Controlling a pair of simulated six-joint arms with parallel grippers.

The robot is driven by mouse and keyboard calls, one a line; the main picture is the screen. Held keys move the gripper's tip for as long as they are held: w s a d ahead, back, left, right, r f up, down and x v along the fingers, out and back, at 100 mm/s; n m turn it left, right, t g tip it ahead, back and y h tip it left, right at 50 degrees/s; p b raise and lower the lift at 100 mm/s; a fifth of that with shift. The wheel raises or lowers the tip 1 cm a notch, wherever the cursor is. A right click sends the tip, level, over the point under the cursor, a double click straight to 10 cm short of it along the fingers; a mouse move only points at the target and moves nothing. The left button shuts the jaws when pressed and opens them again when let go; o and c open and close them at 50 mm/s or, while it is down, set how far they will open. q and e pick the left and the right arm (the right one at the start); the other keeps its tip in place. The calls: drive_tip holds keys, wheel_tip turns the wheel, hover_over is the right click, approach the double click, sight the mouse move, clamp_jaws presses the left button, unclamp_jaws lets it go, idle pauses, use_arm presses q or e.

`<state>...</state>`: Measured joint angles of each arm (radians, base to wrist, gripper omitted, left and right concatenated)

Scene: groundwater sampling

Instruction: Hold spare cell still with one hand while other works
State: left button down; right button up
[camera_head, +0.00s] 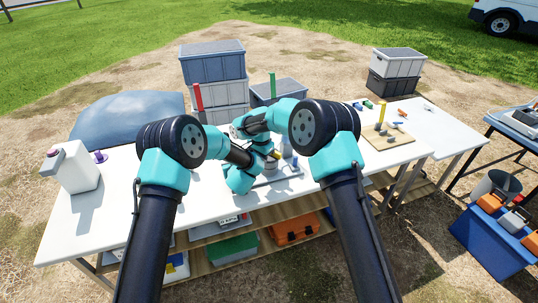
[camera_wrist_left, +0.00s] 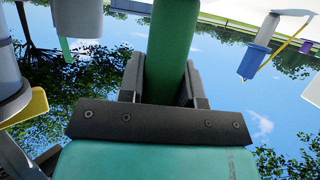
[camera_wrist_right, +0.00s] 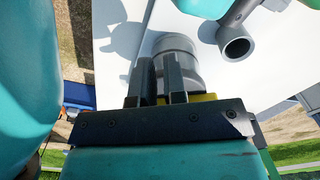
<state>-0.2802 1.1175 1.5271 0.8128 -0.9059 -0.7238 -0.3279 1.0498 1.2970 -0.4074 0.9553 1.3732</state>
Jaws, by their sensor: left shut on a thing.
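My left gripper (camera_wrist_left: 160,90) is shut on a green rod (camera_wrist_left: 168,60) that runs between its fingers, in a tilted or upside-down left wrist view. My right gripper (camera_wrist_right: 157,85) is low over the table beside a grey clear-walled cylinder (camera_wrist_right: 178,48), perhaps the spare cell. A gap shows between its fingers, but whether they grip something is unclear. A yellow piece (camera_wrist_right: 205,97) shows behind its right finger. In the head view both arms meet at the table's middle and hide most of the grippers. A grey cylinder (camera_head: 270,163) stands on a tray (camera_head: 285,177) there.
A white jug (camera_head: 74,168) stands at the table's left end. Stacked bins (camera_head: 213,65) and a second bin (camera_head: 278,90) stand behind. A wooden board (camera_head: 388,137) with small parts is at right. A grey pipe (camera_wrist_right: 237,43) lies near the cylinder. The table's front left is clear.

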drive_tip(key=o, duration=0.5)
drive_tip(key=shift+w+d, duration=0.1)
drive_tip(key=shift+o, duration=0.2)
drive_tip(key=shift+r, duration=0.1)
wheel_tip(320, 180, up, 12)
idle(0.6)
drive_tip(key=w+d+n, duration=0.1)
drive_tip(key=n, duration=0.4)
drive_tip(key=w+d+n, duration=0.1)
drive_tip(key=n, duration=0.4)
drive_tip(key=w+d+f+n, duration=0.1)
drive_tip(key=d+n, duration=0.1)
drive_tip(key=n, duration=0.3)
drive_tip(key=shift+w+f+n+t, duration=0.1)
drive_tip(key=shift+w+n+t, duration=0.2)
drive_tip(key=shift+n+t, duration=0.1)
drive_tip(key=shift+f, duration=0.15)
